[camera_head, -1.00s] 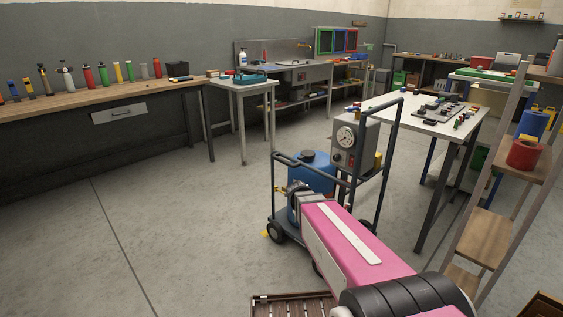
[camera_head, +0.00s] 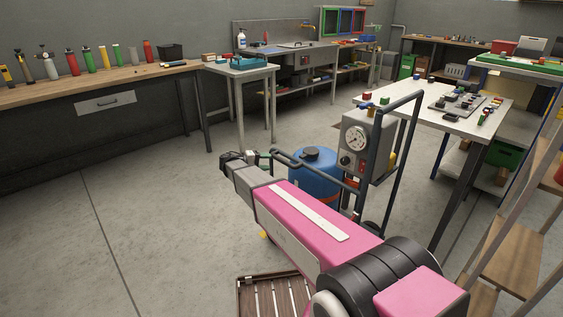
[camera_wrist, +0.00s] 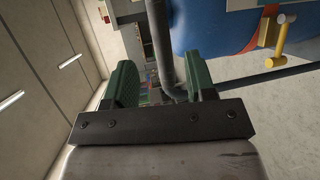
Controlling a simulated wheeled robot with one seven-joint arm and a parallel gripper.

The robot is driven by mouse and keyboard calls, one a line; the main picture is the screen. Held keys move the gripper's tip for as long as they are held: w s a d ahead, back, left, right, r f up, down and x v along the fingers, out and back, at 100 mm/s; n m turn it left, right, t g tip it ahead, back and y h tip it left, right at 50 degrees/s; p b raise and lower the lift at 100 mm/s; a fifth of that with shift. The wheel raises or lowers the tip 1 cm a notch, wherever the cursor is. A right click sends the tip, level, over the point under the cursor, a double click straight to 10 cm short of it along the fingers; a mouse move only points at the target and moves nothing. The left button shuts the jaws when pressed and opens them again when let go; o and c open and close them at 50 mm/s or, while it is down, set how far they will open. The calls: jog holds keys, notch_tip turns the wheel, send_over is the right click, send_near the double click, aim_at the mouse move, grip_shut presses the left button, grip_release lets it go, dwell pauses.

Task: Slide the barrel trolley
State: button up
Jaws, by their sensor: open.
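The barrel trolley is a dark tubular frame (camera_head: 404,135) on wheels. It carries a blue barrel (camera_head: 314,178) with a dark cap and a grey gauge box (camera_head: 361,142). My gripper (camera_head: 254,160) is at the left end of the trolley's low handle rail (camera_head: 300,162), partly hidden by my pink arm. In the wrist view the green fingers of my gripper (camera_wrist: 161,85) are apart. A dark bar of the trolley (camera_wrist: 163,45) passes close by the right finger; I cannot tell whether they touch. The blue barrel (camera_wrist: 215,25) and a yellow tap (camera_wrist: 281,40) lie beyond.
A white table (camera_head: 412,113) with small parts stands right behind the trolley. A wooden shelf rack (camera_head: 515,252) is at the right. A slatted wooden pallet (camera_head: 275,295) lies on the floor near me. Floor to the left is clear, up to the long workbench (camera_head: 60,98).

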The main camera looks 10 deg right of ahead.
aim_at(281, 161)
jog(key=x, duration=0.8)
jog(key=shift+d+f, duration=0.15)
jog(key=shift+d, duration=0.15)
grip_shut()
